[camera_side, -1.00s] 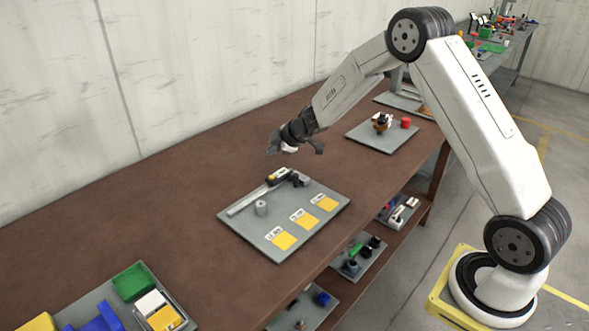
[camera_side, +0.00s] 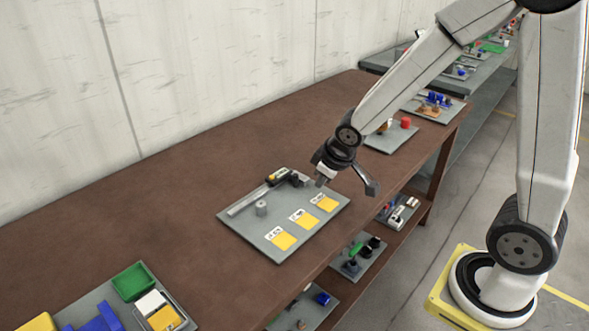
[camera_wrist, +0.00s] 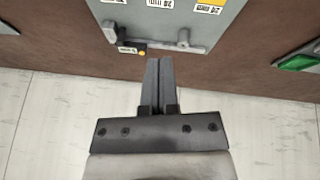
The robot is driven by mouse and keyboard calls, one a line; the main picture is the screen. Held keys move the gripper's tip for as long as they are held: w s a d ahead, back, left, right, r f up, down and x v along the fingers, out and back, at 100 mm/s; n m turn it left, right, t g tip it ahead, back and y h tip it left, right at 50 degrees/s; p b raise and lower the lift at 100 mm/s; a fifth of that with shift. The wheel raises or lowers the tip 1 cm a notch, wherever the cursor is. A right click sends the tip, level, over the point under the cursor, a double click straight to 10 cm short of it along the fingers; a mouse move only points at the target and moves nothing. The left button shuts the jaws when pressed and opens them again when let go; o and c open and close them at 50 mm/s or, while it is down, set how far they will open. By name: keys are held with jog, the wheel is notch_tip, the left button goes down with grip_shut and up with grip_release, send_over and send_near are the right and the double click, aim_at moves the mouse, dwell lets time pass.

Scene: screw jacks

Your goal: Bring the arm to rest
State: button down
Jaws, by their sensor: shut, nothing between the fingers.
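My gripper (camera_side: 320,182) is shut and empty. In the side view it hangs above the back right part of a grey board (camera_side: 240,221), apart from it. In the wrist view the two fingers (camera_wrist: 159,64) lie together with nothing between them, and the near edge of the board (camera_wrist: 205,62) shows beyond them. The arm is bent, with its forearm coming down from the upper right.
The board carries a grey rail (camera_side: 246,201), a small grey cylinder (camera_side: 261,208) and yellow squares (camera_side: 284,240) with labels. A green bin (camera_side: 133,281) stands front left. The brown table (camera_side: 160,190) is bare at left.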

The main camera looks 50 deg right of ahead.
jog(key=s+a+m+g+y, duration=0.1)
jog(key=s+a+m+g, duration=0.1)
jog(key=s, duration=0.7)
jog(key=shift+s+a+f, duration=0.3)
jog(key=shift+a+f, duration=0.05)
jog(key=shift+a, duration=0.3)
